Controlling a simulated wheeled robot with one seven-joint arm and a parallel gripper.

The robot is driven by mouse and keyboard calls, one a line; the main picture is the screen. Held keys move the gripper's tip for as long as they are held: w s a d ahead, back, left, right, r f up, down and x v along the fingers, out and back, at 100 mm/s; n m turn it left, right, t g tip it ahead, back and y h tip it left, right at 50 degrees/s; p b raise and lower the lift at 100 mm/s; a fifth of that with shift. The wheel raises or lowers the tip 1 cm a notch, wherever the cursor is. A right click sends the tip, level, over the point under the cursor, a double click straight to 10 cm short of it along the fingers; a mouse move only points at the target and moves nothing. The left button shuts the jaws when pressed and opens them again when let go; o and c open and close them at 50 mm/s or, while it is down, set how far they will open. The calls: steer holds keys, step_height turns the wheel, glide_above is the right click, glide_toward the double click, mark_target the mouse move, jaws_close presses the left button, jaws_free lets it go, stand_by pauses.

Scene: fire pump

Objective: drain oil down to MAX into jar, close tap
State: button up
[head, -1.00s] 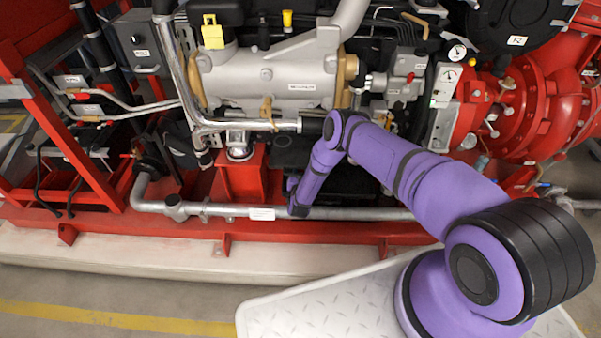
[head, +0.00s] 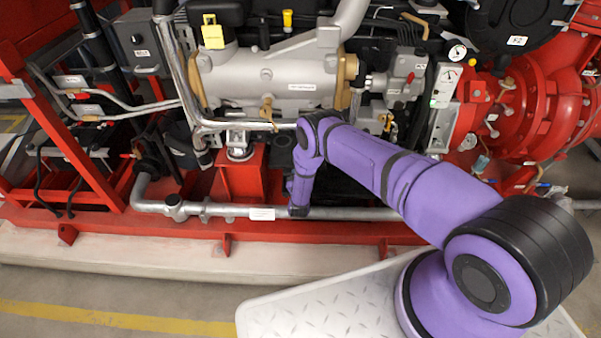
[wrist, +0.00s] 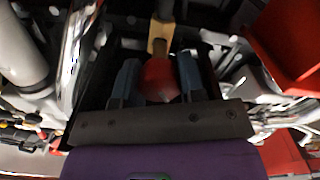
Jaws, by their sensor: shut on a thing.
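In the wrist view my gripper (wrist: 159,75) has its two blue-grey fingers on either side of a rounded red piece (wrist: 158,82), and is shut on it. The red piece lies in line with a brass-coloured fitting (wrist: 160,35) above it in the picture; it looks like the tap's handle, but its turn position cannot be told. In the head view my purple forearm hangs down before the engine and the gripper itself is hidden. I cannot make out a jar, oil flow or a MAX mark in either view.
The grey engine block (head: 268,78) sits above a red frame rail (head: 130,221). A grey pipe (head: 225,209) runs along the rail near my wrist. A red mount (head: 241,175) stands left of my forearm. Red pump casings (head: 545,105) fill the right. Open floor (head: 100,275) lies in front.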

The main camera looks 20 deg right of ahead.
steer(key=n, duration=0.5)
steer(key=shift+a+n, duration=0.15)
steer(key=shift+n, duration=0.25)
steer(key=n, duration=0.4)
steer(key=shift+n, duration=0.7)
steer(key=o, duration=0.9)
steer(key=shift+o, duration=0.2)
steer(key=v, duration=1)
steer(key=shift+s, duration=0.4)
